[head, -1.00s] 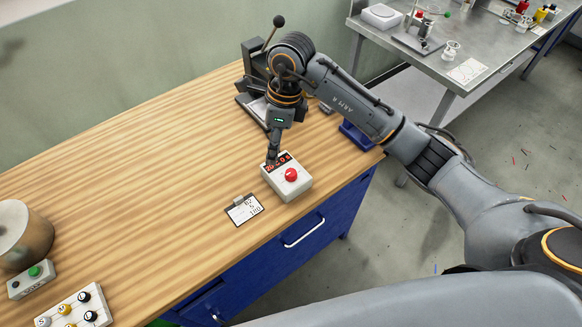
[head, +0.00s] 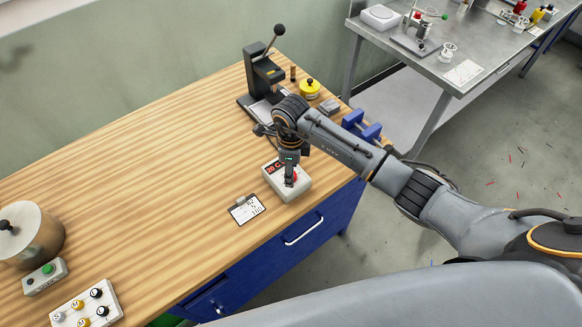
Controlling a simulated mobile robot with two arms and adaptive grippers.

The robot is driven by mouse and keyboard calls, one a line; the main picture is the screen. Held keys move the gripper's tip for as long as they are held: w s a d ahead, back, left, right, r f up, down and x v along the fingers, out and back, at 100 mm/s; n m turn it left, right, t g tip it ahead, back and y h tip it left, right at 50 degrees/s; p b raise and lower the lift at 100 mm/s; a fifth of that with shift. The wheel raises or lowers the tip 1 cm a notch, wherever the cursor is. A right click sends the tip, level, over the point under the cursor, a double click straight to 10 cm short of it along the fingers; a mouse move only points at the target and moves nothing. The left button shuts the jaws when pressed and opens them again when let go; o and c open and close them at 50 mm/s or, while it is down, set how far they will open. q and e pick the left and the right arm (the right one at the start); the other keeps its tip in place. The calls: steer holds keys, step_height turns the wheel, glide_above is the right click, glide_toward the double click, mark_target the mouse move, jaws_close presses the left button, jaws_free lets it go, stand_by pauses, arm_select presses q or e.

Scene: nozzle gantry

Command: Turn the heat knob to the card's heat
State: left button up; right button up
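The heat control box (head: 275,190) is a small white unit near the front right edge of the wooden bench. Its dark display (head: 270,169) shows red characters that look like "20 C". The red knob (head: 296,176) on its top is mostly hidden by my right gripper (head: 290,183), which points down over it. The fingers are at or just above the knob; I cannot tell whether they touch it or how far they are closed. The card (head: 246,209) lies on a clipboard left of the box; its writing is too small to read surely. My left gripper is not in view.
A black lever press (head: 262,75) stands behind the arm, with a yellow-topped pot (head: 310,88) and blue blocks (head: 361,127) nearby. A button panel (head: 88,305), a green-button box (head: 45,276) and a drum (head: 32,235) are at left. The bench middle is clear.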

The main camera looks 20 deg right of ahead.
steer(key=shift+f, duration=0.35)
jaws_close()
